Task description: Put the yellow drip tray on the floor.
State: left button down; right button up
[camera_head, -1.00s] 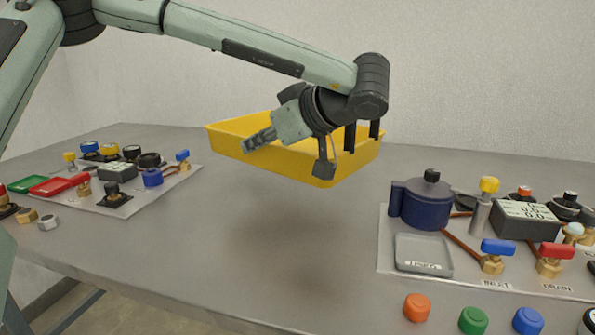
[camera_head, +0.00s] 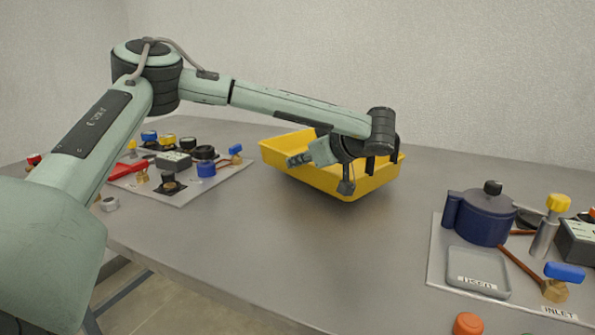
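The yellow drip tray (camera_head: 315,176) is in the middle of the head view, over the grey table. It is a shallow open box with its near corner toward me. A soft shadow lies under it, and it looks raised a little off the tabletop. My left gripper (camera_head: 358,176) reaches in from the left and comes down over the tray's right part. It appears shut on the tray's wall; the wrist and finger parts hide the exact contact. My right gripper is out of view. A small patch of floor (camera_head: 165,305) shows at the lower left.
A board with valves and gauges (camera_head: 203,192) lies left of the tray on the table (camera_head: 300,255). Another board (camera_head: 437,268) at right carries a dark blue pot (camera_head: 482,220) and a grey dish. A wall stands behind.

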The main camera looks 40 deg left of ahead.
pick_arm(q)
jog(key=shift+f, duration=1.45)
jog(key=c, duration=1.7)
grip_release()
jog(key=shift+r, duration=0.1)
